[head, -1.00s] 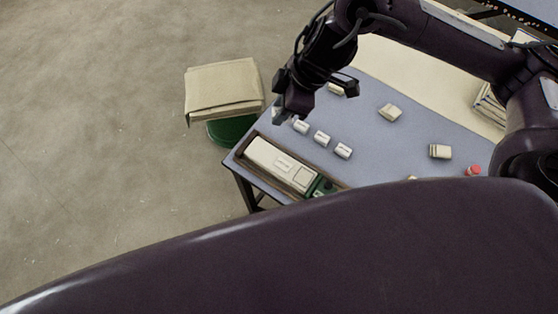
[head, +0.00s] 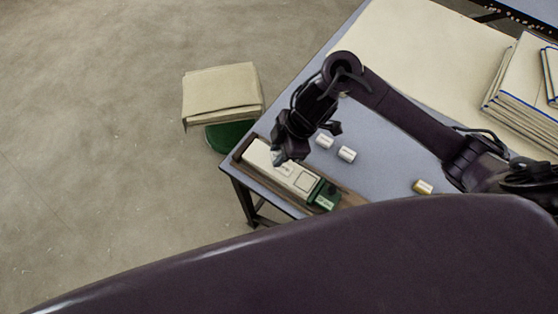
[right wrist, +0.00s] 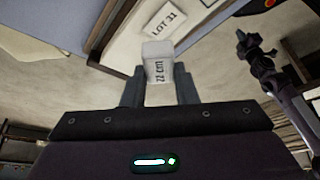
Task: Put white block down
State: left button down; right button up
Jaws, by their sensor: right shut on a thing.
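My right gripper (head: 279,157) comes down over the long tray at the table's left edge. In the right wrist view my right gripper (right wrist: 160,92) is shut on a small white block (right wrist: 157,62) with dark print on its face. The block appears above or at the tray; I cannot tell whether it touches anything. In the head view the gripper mostly hides it. Two more white blocks lie on the table to the right of the gripper, one nearer (head: 324,141) and one further right (head: 347,154). My left gripper is not in the head view.
The brown tray (head: 239,154) holds a long white box (head: 301,180) and a green piece (head: 324,195). A yellowish block (head: 422,187) lies further right. Books (head: 520,90) are stacked at the right. A green stool (head: 229,136) bears folded cloth (head: 222,92). The table (head: 385,150) has bare room.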

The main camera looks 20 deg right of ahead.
jog(key=shift+f+b, duration=0.45)
jog(key=shift+f, duration=1.6)
jog(key=shift+f, duration=0.2)
jog(key=o, duration=0.9)
jog(key=shift+o, duration=0.2)
jog(key=shift+r, duration=0.1)
